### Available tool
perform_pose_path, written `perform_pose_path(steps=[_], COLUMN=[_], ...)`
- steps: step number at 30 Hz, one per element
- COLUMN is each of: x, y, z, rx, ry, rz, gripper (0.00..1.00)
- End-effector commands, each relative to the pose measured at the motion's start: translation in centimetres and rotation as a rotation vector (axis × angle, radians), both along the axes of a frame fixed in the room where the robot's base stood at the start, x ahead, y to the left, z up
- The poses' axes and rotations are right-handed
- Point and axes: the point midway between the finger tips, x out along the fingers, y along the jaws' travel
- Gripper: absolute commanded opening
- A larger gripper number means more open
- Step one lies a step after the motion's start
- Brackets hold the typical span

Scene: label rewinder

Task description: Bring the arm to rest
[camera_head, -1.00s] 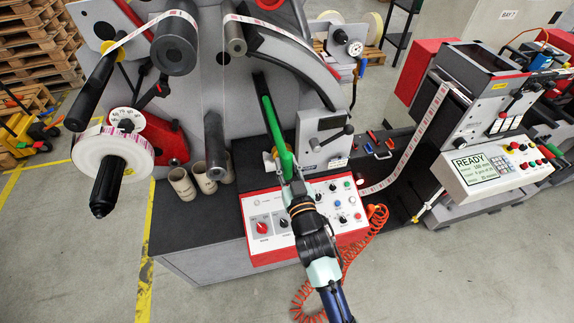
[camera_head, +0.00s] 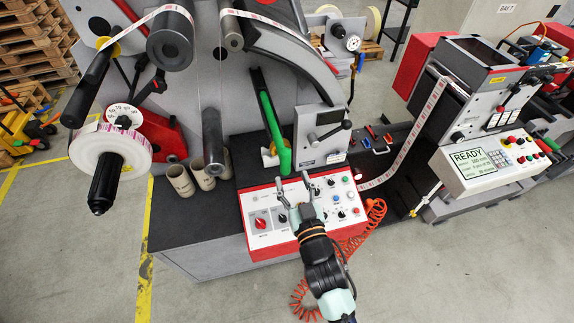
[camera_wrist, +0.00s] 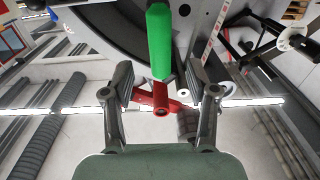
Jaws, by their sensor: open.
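My gripper (camera_head: 293,196) is open and empty in the head view, over the white and red control panel (camera_head: 262,207) of the rewinder. The arm reaches in from the bottom of the picture. A green bar (camera_head: 273,132) on the machine face stands just beyond the fingertips, apart from them. In the wrist view the open fingers (camera_wrist: 161,85) point toward the machine. The end of the green bar (camera_wrist: 159,45) shows ahead, in line with the gap between them. A red part (camera_wrist: 153,97) appears beyond the fingers.
A label roll (camera_head: 98,146) sits on a spindle at the left. Cardboard cores (camera_head: 180,181) stand on the machine's base. An orange coiled hose (camera_head: 372,213) hangs right of my arm. A label web (camera_head: 408,143) runs to the right-hand unit with a READY display (camera_head: 473,163). Open floor lies in front.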

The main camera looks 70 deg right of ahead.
Motion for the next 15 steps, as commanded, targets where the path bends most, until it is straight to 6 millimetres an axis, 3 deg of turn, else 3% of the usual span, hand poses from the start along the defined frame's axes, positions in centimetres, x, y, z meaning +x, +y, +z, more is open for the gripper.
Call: perform_pose_path(steps=[6,15], x=[-2.4,-3.0], y=[3.2,3.8], z=[-0.2,-0.1], rx=[0.001,-0.001], ry=[0.002,-0.001], rz=[0.001,0.001], gripper=[0.58,0.58])
